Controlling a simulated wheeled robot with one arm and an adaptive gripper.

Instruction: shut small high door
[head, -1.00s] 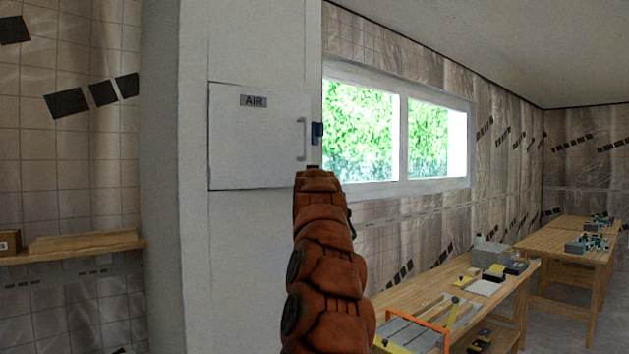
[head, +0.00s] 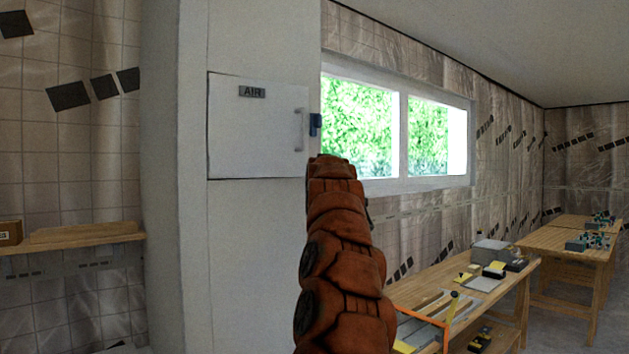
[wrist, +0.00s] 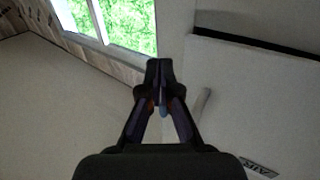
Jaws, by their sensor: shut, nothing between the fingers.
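The small high door (head: 255,128) is a pale panel with an AIR label, set in a white column. It looks nearly flush in the head view. In the wrist view the door (wrist: 270,115) shows a dark strip along one edge, perhaps a gap; I cannot tell how far it stands open. Its grey handle (head: 299,130) is on the right side; it also shows in the wrist view (wrist: 203,103). My gripper (wrist: 160,68) is shut and empty, in front of the column beside the handle.
A window (head: 395,125) is right of the column. A wooden workbench (head: 480,292) with tools stands at lower right, another bench (head: 572,236) behind it. A wooden shelf (head: 75,240) is at left. The wall below the door is clear.

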